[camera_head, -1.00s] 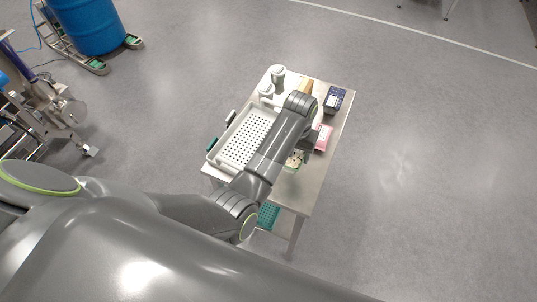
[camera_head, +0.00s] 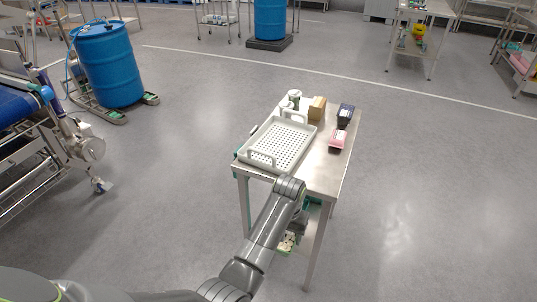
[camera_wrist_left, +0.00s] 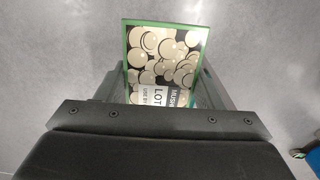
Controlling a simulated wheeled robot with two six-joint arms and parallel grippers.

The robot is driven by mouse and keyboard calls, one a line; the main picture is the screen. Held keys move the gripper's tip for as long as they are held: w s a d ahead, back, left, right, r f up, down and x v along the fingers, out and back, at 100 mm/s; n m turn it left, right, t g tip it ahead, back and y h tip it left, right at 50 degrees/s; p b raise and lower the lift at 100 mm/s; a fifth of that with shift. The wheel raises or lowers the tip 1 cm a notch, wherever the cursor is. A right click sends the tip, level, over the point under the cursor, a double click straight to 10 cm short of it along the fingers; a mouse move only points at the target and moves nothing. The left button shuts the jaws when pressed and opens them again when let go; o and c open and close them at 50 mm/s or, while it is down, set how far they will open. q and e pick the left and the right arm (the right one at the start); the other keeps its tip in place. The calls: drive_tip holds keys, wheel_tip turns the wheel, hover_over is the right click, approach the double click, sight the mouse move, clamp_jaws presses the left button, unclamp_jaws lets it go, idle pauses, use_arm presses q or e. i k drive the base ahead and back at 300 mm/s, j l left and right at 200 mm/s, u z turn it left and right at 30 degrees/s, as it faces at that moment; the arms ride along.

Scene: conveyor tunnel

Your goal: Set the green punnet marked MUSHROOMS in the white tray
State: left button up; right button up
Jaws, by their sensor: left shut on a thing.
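The green punnet of mushrooms (camera_wrist_left: 165,55) fills the middle of the left wrist view, with a white label partly reading MUSH and LOT. My left gripper (camera_head: 296,230) is shut on the punnet, which also shows small and partly hidden in the head view (camera_head: 287,242). The gripper holds it off the near end of the table, lower in the picture than the tabletop. The white tray (camera_head: 246,157), with a perforated floor and raised end handles, lies on the left of the tabletop and looks empty. My right gripper is not in view.
The steel table (camera_head: 319,178) has bare top right of the tray. A pink pack (camera_head: 338,139), a dark punnet (camera_head: 345,114), a brown box (camera_head: 317,108) and a pale cup-like container (camera_head: 295,98) stand towards its back. A blue drum (camera_head: 108,65) stands far left.

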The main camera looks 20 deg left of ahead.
sight(279, 138)
drive_tip(key=i+l+u, duration=0.1)
drive_tip(key=u, duration=1.25)
drive_tip(key=i+l+u, duration=0.1)
drive_tip(key=l+u, duration=0.35)
drive_tip(key=l, duration=0.2)
drive_tip(key=l+u, duration=0.5)
drive_tip(key=k+l+u, duration=0.2)
drive_tip(key=l+u, duration=0.25)
drive_tip(key=l, duration=0.3)
